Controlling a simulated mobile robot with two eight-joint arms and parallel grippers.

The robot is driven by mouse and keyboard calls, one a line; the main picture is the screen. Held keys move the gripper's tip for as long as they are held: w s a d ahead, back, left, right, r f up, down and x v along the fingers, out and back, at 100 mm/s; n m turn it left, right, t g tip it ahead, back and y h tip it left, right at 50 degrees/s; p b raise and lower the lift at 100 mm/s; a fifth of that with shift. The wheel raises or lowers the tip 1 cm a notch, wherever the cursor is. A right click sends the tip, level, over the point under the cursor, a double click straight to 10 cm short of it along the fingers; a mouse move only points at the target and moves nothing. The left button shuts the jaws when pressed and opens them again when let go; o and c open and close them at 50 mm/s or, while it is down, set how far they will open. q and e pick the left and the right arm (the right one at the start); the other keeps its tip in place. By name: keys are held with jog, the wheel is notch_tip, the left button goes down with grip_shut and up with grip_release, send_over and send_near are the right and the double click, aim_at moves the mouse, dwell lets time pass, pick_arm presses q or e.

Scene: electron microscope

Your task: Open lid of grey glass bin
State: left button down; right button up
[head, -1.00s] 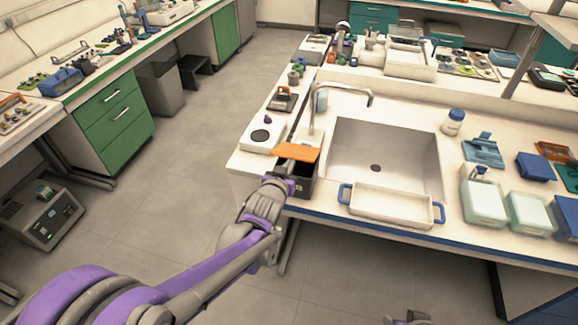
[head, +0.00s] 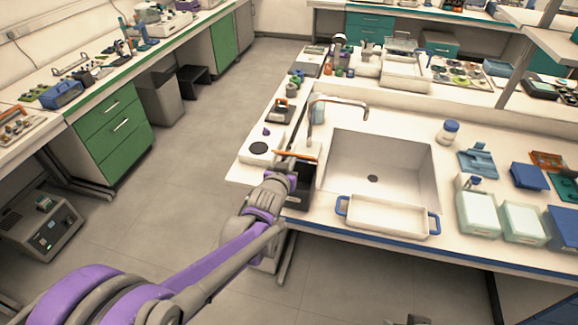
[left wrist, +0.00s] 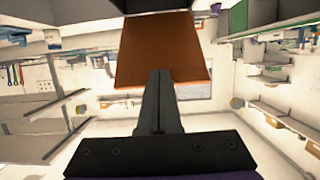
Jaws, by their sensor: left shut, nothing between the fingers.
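The grey glass bin (head: 300,192) is a dark box at the left end of the sink counter. Its orange lid (head: 306,156) shows nearly edge-on as a thin strip above the box in the head view. In the left wrist view the lid (left wrist: 165,45) is a flat orange-brown panel in front of the fingers. My left gripper (head: 289,160) is at the lid, its fingers shut and empty. The shut fingertips (left wrist: 161,75) overlap the lid's edge in the wrist view; contact is unclear. The bin's inside is hidden.
The sink (head: 385,165) with its tap (head: 338,100) lies right of the bin. A white tray with blue handles (head: 388,215) stands at the sink's front. A white hotplate-like device (head: 258,150) is left of the bin.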

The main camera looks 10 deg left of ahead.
pick_arm(q)
jog(key=shift+w+r, duration=0.65)
jog(key=shift+w, duration=0.05)
jog(key=shift+p, duration=0.3)
jog(key=shift+w+r+p, duration=0.25)
jog(key=shift+w+r, duration=0.25)
jog(key=shift+w, duration=0.25)
jog(key=shift+w+r+p, duration=0.25)
jog(key=shift+w+r, duration=0.2)
jog(key=shift+w, duration=0.3)
jog(key=shift+w+r, duration=0.1)
jog(key=shift+w, duration=0.1)
jog(key=shift+w+d+r+p, duration=0.1)
jog(key=shift+w+r+p, duration=0.15)
jog(key=shift+w, duration=0.45)
jog(key=shift+w+r+p, duration=0.15)
jog(key=shift+w+r, duration=0.05)
jog(key=shift+w, duration=0.65)
